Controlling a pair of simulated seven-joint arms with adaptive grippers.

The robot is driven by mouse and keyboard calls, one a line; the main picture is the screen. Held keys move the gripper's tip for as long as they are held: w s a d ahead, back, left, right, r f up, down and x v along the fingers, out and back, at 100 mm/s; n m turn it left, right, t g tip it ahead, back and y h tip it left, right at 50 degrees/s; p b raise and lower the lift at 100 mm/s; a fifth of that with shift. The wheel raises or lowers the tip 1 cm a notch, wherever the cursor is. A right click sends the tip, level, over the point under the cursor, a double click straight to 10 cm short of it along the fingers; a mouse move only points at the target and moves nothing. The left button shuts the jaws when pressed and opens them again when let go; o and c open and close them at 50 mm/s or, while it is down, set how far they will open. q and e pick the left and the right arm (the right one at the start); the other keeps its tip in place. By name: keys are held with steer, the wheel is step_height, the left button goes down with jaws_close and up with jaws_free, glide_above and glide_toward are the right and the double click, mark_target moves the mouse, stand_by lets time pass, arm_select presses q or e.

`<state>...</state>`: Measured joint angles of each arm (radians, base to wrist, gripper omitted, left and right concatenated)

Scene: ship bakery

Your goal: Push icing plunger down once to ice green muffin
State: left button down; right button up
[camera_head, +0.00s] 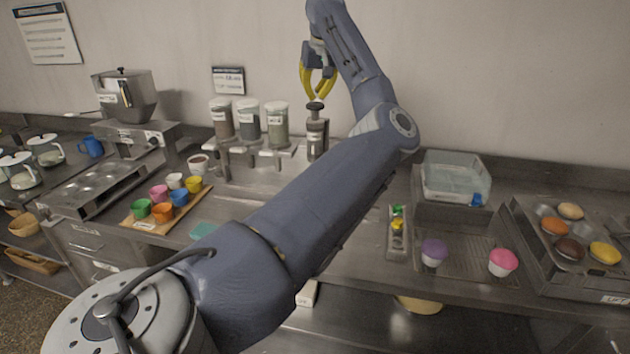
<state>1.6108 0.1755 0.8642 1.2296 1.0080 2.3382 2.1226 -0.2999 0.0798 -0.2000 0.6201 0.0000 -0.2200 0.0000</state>
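The icing plunger (315,107) is a dark knob on top of an upright metal dispenser (316,137) near the back wall. My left gripper (318,96) has yellow fingers and points down just above the knob. Its fingertips come together with nothing seen between them. I cannot tell whether they touch the knob. My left arm crosses in front of the dispenser's lower part and hides what is beneath it. No green muffin can be made out under the dispenser. A green cup (141,209) stands on a wooden board at the left. My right gripper is not in view.
Several lidded jars (248,120) stand just left of the dispenser. The wooden board (150,226) holds several coloured cups. At the right, a purple-topped muffin (434,252) and a pink-topped muffin (502,262) sit on a rack. A clear bin (455,177) stands behind them.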

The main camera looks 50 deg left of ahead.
mark_target(316, 104)
arm_select(q)
steer(key=shift+f, duration=2.45)
steer(key=shift+r, duration=2.95)
steer(key=shift+r, duration=3)
